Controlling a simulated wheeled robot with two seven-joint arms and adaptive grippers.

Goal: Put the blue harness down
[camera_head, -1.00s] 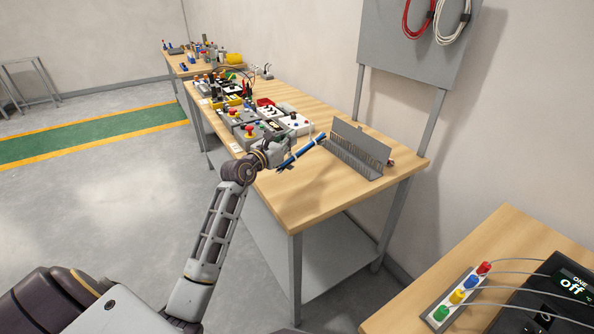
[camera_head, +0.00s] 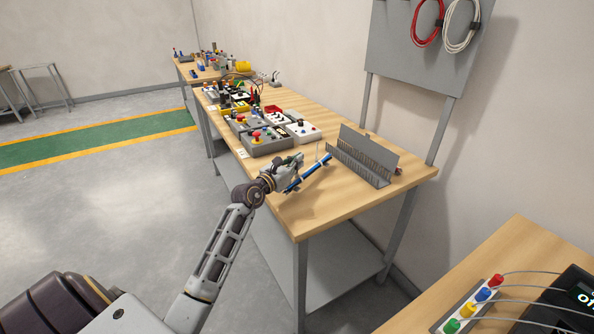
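The blue harness (camera_head: 309,173) is a thin blue bundle with a light tie near its far end. My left gripper (camera_head: 289,180) is at its near end, over the front part of the wooden table (camera_head: 318,211). The fingers appear closed around the harness, though they are small in the picture. The harness points up and right toward a grey slotted rack (camera_head: 362,158). I cannot tell whether its far end touches the table. My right gripper is not in view.
Control boxes with coloured buttons (camera_head: 266,142) stand behind the gripper. A grey panel (camera_head: 428,45) with red and white cable coils stands at the right. Another table (camera_head: 512,262) with coloured connectors is at the lower right.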

